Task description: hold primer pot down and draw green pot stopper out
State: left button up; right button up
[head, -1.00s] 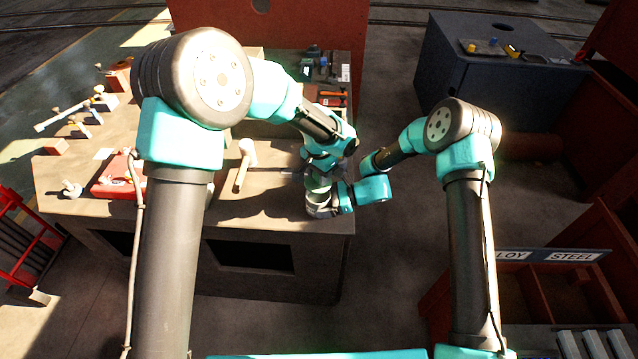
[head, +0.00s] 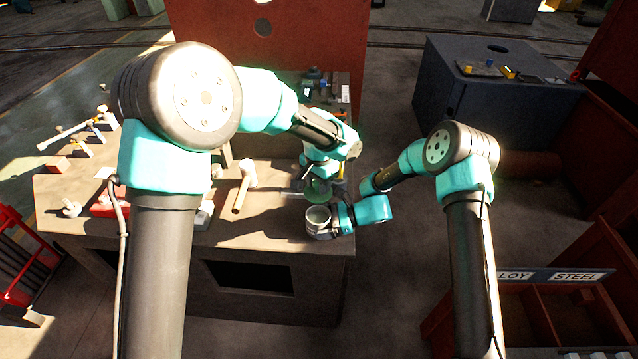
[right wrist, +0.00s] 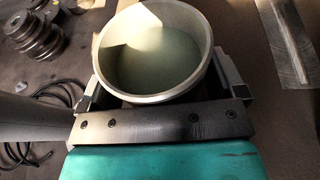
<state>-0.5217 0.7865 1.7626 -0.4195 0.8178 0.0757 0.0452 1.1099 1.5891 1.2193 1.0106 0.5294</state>
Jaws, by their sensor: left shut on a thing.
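The primer pot (head: 318,221) is a pale round pot near the bench's front right corner. It is open at the top, and the right wrist view shows its pale rim and greenish inside (right wrist: 160,55). My right gripper (head: 325,226) reaches in from the right, with its fingers on either side of the pot, shut on it. My left gripper (head: 318,177) is above and just behind the pot, shut on the green stopper (head: 318,191). The stopper is clear of the pot mouth; the left fingers partly hide it.
A mallet (head: 243,188) lies on the bench (head: 275,230) left of the pot. Red blocks and small tools are at the bench's left side. A dark blue cabinet (head: 490,110) stands back right.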

jog(key=shift+o, duration=0.8)
jog(key=shift+d, duration=0.15)
jog(key=v, duration=1.1)
jog(key=shift+d, duration=0.35)
jog(key=shift+r, duration=0.1)
pick_arm(q)
jog(key=a+n, duration=0.5)
jog(key=a, duration=1.8)
jog(key=shift+r, duration=0.3)
pick_arm(e)
jog(key=s+d+f+n+h, duration=0.2)
jog(key=s+f+n+h, duration=0.1)
jog(key=s, duration=0.5)
jog(key=s+d+f+n+h, duration=0.3)
jog(key=s+f+n+h, duration=0.1)
jog(key=s+n, duration=0.3)
jog(key=s+d+f+n+h, duration=0.3)
jog(key=s+n, duration=0.3)
jog(key=s, duration=0.2)
jog(key=shift+s+f+t+h, duration=0.35)
jog(key=shift+f+t+h, duration=0.05)
jog(key=shift+f, duration=0.4)
